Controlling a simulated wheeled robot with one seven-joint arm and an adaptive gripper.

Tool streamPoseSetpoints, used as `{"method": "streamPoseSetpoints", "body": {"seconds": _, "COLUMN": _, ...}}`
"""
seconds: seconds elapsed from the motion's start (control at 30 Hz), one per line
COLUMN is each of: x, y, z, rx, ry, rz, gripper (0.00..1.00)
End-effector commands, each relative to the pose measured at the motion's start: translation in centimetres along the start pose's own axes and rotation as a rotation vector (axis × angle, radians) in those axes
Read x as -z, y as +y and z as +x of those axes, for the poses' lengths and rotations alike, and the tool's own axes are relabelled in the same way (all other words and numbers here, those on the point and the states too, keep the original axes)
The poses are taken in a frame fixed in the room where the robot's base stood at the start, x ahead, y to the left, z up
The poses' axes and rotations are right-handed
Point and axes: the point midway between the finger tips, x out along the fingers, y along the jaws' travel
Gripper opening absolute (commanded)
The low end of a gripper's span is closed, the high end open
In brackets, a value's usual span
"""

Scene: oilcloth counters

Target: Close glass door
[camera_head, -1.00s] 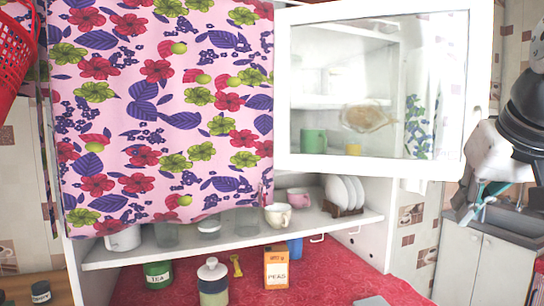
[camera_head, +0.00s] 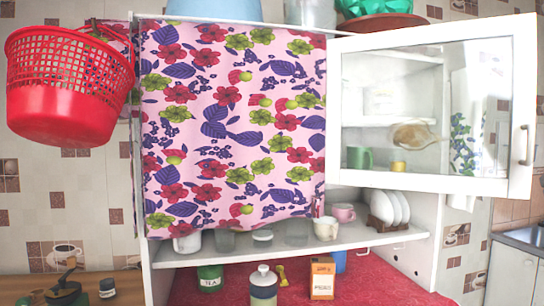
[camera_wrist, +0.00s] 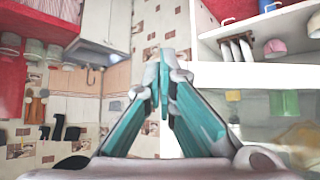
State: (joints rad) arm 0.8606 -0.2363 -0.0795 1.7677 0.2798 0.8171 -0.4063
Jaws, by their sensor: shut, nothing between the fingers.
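The glass door (camera_head: 435,185) of the wall cabinet has a white frame and a clear pane. It stands swung open on the right in the head view, with a small handle (camera_head: 524,145) on its right edge. A green mug (camera_head: 359,158) and a yellow cup (camera_head: 398,166) show through the pane. My gripper (camera_wrist: 163,85) shows only in the wrist view, with its teal fingers shut and empty. There the door's white frame (camera_wrist: 250,75) and pane lie to the right of the fingers. I cannot tell how far apart they are.
A floral curtain (camera_head: 235,120) covers the cabinet's left side. A red basket (camera_head: 62,110) hangs at far left. Below, the open shelf (camera_head: 215,253) holds cups and a plate rack (camera_head: 386,222). A tea tin (camera_head: 210,277), a jar (camera_head: 263,288) and a peas box (camera_head: 322,279) stand on the red counter.

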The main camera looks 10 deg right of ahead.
Motion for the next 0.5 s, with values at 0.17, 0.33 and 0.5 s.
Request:
{"method": "streamPoseSetpoints", "body": {"seconds": 0.17, "x": 1.1, "y": 0.0, "z": 2.5, "rx": 0.000, "ry": -0.001, "rz": -0.001, "gripper": 0.00}}
{"method": "streamPoseSetpoints", "body": {"seconds": 0.33, "x": 2.3, "y": -0.1, "z": 3.7, "rx": 0.001, "ry": 0.000, "rz": -0.002, "gripper": 0.00}}
{"method": "streamPoseSetpoints", "body": {"seconds": 0.5, "x": 2.7, "y": -0.1, "z": 4.2, "rx": 0.001, "ry": 0.002, "rz": -0.003, "gripper": 0.00}}
